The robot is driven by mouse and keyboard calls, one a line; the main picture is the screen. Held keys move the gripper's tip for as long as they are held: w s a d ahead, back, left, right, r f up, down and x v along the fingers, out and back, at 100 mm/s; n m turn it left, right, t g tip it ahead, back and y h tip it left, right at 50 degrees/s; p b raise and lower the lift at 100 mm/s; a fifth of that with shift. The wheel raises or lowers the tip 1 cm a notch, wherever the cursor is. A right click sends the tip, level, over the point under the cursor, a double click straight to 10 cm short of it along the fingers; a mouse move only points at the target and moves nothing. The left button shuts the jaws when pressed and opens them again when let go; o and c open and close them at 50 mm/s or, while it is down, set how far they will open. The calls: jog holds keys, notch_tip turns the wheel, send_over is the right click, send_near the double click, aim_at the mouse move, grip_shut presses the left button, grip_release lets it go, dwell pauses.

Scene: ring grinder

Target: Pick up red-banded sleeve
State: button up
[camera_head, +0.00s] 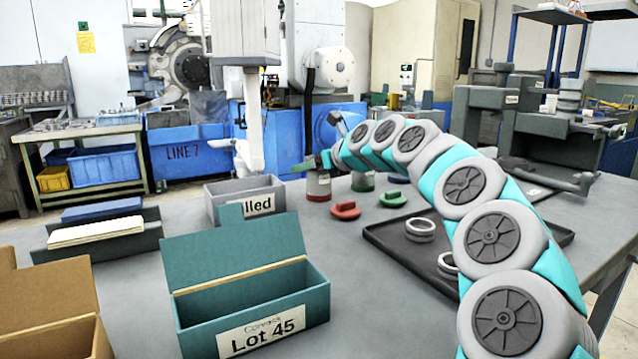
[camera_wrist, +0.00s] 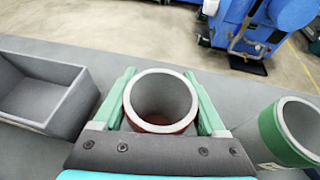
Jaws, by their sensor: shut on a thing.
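The red-banded sleeve (camera_head: 318,188) is a grey, open-topped cylinder with a red band low on its side. It stands upright on the grey table beyond the red disc. In the wrist view the sleeve (camera_wrist: 161,98) sits between the two green fingers of my gripper (camera_wrist: 160,76), one finger on each side. My gripper (camera_head: 313,163) is shut on it near its top. In the head view the fingers partly cover the sleeve's top. Whether its base touches the table I cannot tell for sure.
A green-banded sleeve (camera_wrist: 287,131) stands close on the right. A grey bin (camera_wrist: 42,92) is on the left. Red (camera_head: 346,210) and green (camera_head: 392,199) discs lie nearby. A dark tray (camera_head: 400,253) with grey rings and a teal Lot 45 box (camera_head: 250,310) are nearer.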

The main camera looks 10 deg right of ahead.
jog(key=shift+c, duration=1.3)
jog(key=shift+r, duration=0.15)
jog(key=d+f+b+v, duration=0.1)
jog(key=d+v, duration=0.1)
jog(key=v, duration=1.4)
jog(key=shift+s+f+b, duration=0.15)
jog(key=shift+f+b, duration=0.1)
jog(key=shift+b, duration=0.05)
